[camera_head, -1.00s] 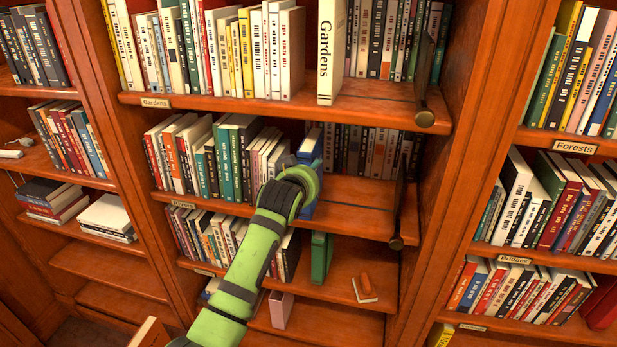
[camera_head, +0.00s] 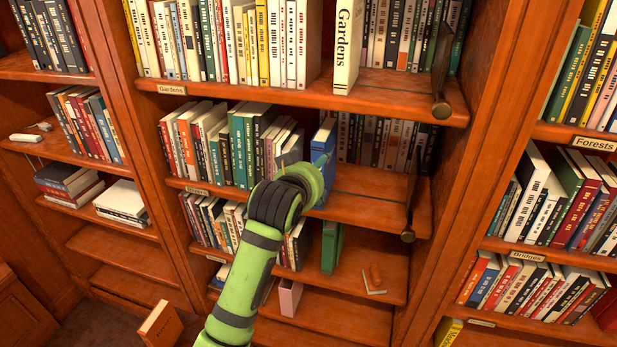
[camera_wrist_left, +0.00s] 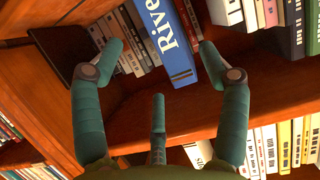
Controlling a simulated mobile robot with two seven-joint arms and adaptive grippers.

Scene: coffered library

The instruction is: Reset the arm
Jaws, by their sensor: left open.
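My left gripper (camera_head: 312,170) is in front of the middle shelf of the central bookcase, mostly hidden behind my green wrist in the head view. In the left wrist view its fingers (camera_wrist_left: 160,52) are spread open and hold nothing. A blue book with "Rive..." on its spine (camera_wrist_left: 170,45) shows beyond and between the fingers. In the head view this blue book (camera_head: 323,145) stands upright at the right end of a row on that shelf. The wrist partly covers its lower part. I cannot tell whether a finger touches it. My right gripper is not in view.
A white "Gardens" book (camera_head: 347,45) stands on the shelf above. A dark bookend (camera_head: 410,205) stands at the middle shelf's right edge, with bare shelf (camera_head: 375,205) beside it. A green book (camera_head: 331,247) stands below. A tall wooden upright (camera_head: 465,150) divides the bookcases.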

